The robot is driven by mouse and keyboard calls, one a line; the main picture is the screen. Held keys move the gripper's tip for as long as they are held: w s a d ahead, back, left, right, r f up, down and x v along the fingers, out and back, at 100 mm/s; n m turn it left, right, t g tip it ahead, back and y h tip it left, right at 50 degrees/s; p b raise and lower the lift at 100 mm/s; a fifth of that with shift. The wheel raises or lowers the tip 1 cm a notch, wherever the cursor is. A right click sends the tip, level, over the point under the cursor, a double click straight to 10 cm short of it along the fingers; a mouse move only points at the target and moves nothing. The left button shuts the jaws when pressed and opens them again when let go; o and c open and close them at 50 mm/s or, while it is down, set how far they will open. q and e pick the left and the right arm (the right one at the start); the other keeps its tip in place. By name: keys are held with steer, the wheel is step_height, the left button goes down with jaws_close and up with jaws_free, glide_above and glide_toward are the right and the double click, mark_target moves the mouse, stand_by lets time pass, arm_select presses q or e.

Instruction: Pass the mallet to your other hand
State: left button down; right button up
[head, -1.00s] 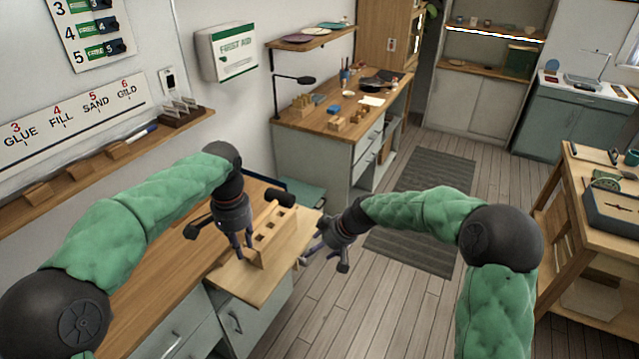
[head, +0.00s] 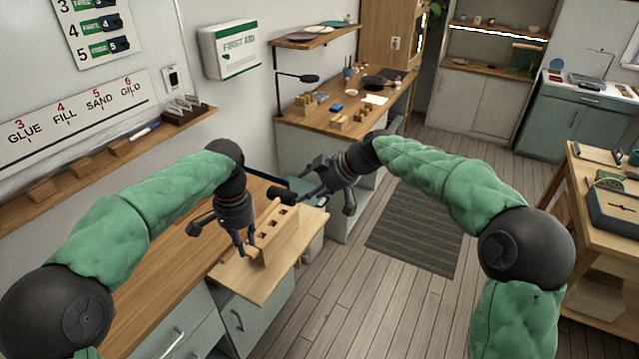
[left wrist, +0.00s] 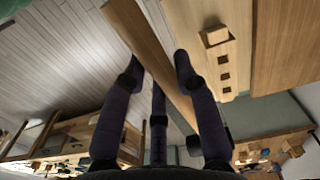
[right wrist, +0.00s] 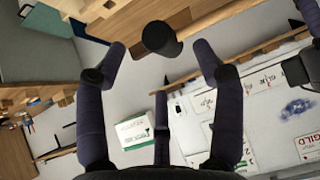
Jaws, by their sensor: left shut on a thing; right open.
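The mallet has a black head (head: 283,196) and a pale wooden handle (left wrist: 150,45). My left gripper (head: 246,250) is shut on the handle, which passes between its fingers in the left wrist view. In the head view the mallet appears just above or against a wooden block with square holes (head: 268,240); I cannot tell whether they touch. My right gripper (head: 318,190) is open and empty, close to the right of the mallet head. In the right wrist view the black head (right wrist: 161,38) shows between and beyond the spread fingers, apparently untouched.
The block stands on a pale wooden board (head: 255,287) at the end of the left workbench (head: 150,310). A second bench (head: 345,108) with small items is behind. Open floor with a grey mat (head: 415,235) lies to the right. A wooden table (head: 590,200) stands far right.

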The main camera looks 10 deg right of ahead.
mark_target(294, 198)
arm_select(q)
steer(key=shift+r, duration=0.1)
arm_select(e)
steer(key=x, duration=0.7)
steer(key=shift+w+a+f, duration=0.15)
steer(key=shift+f, duration=0.05)
steer(key=shift+f, duration=0.1)
steer(key=c, duration=1.2)
arm_select(q)
steer(key=c, duration=0.9)
jaws_free()
steer(key=shift+w, duration=0.1)
arm_select(e)
steer(key=shift+a, duration=0.1)
steer(key=shift+c, duration=0.2)
